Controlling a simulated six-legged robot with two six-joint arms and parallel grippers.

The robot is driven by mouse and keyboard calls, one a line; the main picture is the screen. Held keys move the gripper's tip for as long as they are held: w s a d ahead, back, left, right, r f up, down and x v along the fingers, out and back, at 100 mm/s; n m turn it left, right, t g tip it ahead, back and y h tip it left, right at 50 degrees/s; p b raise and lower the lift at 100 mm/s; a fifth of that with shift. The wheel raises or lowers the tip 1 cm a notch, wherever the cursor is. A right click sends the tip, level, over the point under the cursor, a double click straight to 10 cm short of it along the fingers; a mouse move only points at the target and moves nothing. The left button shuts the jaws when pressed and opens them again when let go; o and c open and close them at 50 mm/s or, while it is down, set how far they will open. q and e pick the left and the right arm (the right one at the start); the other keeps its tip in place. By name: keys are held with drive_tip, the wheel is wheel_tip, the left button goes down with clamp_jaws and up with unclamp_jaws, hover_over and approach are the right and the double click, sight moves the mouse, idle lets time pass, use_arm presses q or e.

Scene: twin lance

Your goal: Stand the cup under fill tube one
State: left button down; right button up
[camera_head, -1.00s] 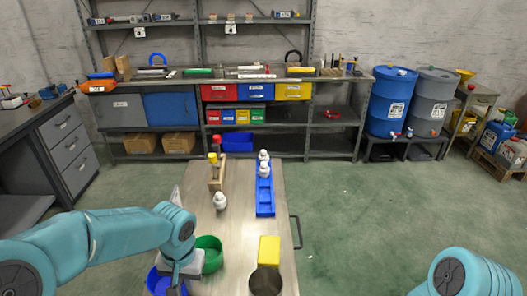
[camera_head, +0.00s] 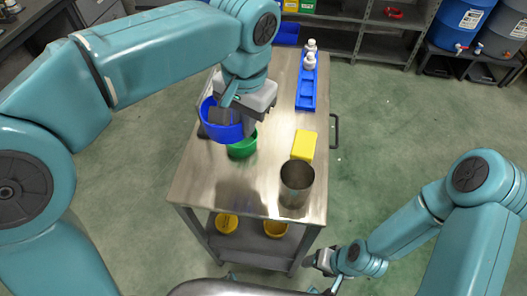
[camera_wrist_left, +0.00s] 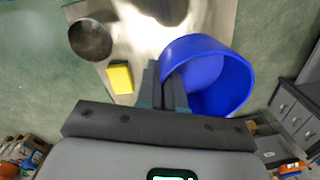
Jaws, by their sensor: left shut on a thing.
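My left gripper (camera_head: 228,116) is shut on the wall of a round blue cup (camera_head: 208,112), held above the left part of the metal cart top (camera_head: 255,190). In the left wrist view the gripper's fingers (camera_wrist_left: 166,92) pinch the near wall of the blue cup (camera_wrist_left: 236,78), whose inside looks empty. A green cup (camera_head: 243,148) stands on the cart below, partly hidden. A metal cup (camera_head: 297,186) stands at the cart's front right. My right gripper (camera_head: 318,262) is low beside the cart's front right corner; its jaw opening is unclear. No fill tube can be made out.
A yellow block (camera_head: 303,145) lies behind the metal cup. A blue rack (camera_head: 307,92) with white-topped bottles (camera_head: 310,56) stands at the back right. My left arm hides the cart's back left. Yellow containers (camera_head: 227,222) sit on the lower shelf.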

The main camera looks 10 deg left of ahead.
use_arm(q)
drive_tip(key=b, duration=0.1)
hover_over(252, 186)
wheel_tip(252, 186, down, 15)
wheel_tip(252, 186, down, 5)
drive_tip(key=shift+r, duration=0.1)
drive_tip(key=shift+f+b, duration=0.2)
drive_tip(key=shift+b, duration=0.15)
drive_tip(key=c, duration=1.3)
unclamp_jaws()
